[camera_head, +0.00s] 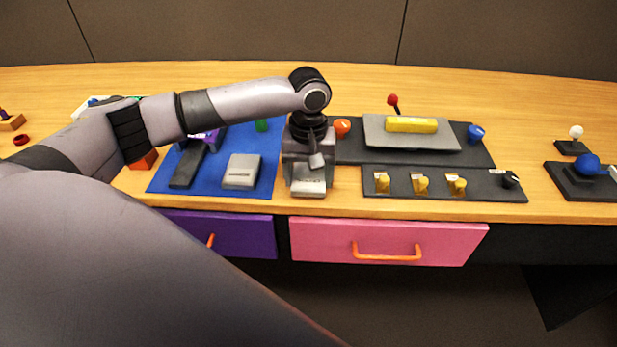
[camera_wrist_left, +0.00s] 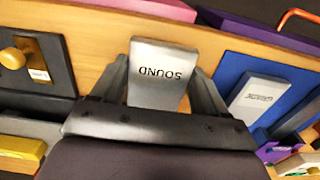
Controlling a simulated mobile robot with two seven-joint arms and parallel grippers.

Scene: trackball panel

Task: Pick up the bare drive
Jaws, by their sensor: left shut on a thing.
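My left gripper (camera_head: 308,164) points down at the desk between the blue mat and the dark panels. It is shut on a light grey block marked SOUND (camera_wrist_left: 160,72), one finger on each side in the left wrist view. The front of this block shows below the gripper in the head view (camera_head: 309,187); its rear is hidden by the gripper. I cannot tell whether it touches the desk. A second light grey block (camera_head: 241,171) with a label lies on the blue mat; it also shows in the left wrist view (camera_wrist_left: 259,98). My right gripper is not in view.
The blue mat (camera_head: 214,188) also carries a dark bar (camera_head: 188,165) and a green piece (camera_head: 262,125). A panel with several yellow switches (camera_head: 420,183) stands at right, behind it a grey plate with a yellow bar (camera_head: 411,125). Purple (camera_head: 240,236) and pink (camera_head: 330,240) drawers are below.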

